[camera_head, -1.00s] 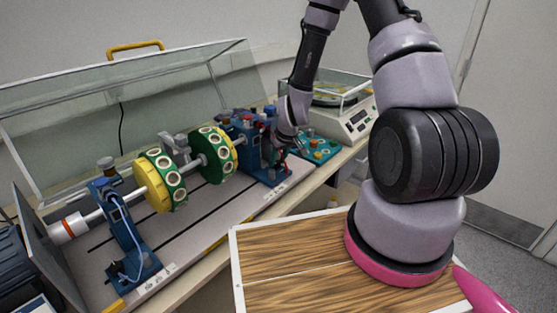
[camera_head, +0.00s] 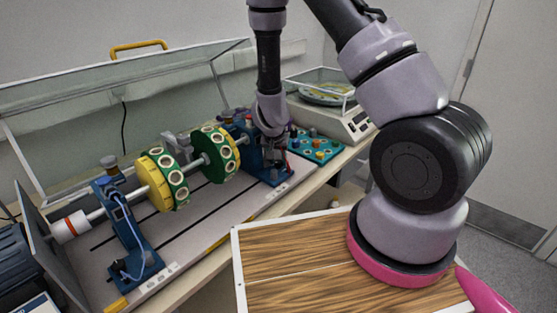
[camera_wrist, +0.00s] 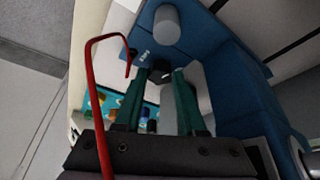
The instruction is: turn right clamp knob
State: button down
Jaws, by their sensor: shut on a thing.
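The right blue bearing stand (camera_head: 270,172) stands at the right end of the shaft, partly hidden behind my wrist in the head view. In the wrist view its blue block (camera_wrist: 230,75) fills the right side, with a grey round post (camera_wrist: 166,24) on it. My gripper (camera_wrist: 160,74) has its two green fingers on either side of a small dark knob (camera_wrist: 160,71), the right clamp knob, and is shut on it. In the head view my gripper is down at the stand, and its fingertips and the knob are too hidden to make out.
The shaft carries two green-and-yellow discs (camera_head: 162,180). A left blue stand (camera_head: 128,230) holds its other end. A teal tray of small parts (camera_head: 315,146) and a scale (camera_head: 335,112) lie to the right. A red bent rod (camera_wrist: 92,90) crosses the wrist view's left. A clear cover (camera_head: 70,120) stands behind.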

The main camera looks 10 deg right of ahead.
dwell(0.4)
jog(key=shift+c, duration=2.4)
grip_release()
jog(key=shift+r, duration=0.1)
jog(key=shift+s+a+r, duration=0.15)
jog(key=shift+r, duration=0.15)
jog(key=s+a, duration=0.2)
jog(key=s, duration=0.1)
jog(key=s+a, duration=0.1)
jog(key=s, duration=0.3)
jog(key=s+a, duration=0.2)
jog(key=s, duration=0.1)
jog(key=shift+s+a+r, duration=0.15)
jog(key=shift+s+a, duration=0.15)
jog(key=shift+s, duration=0.1)
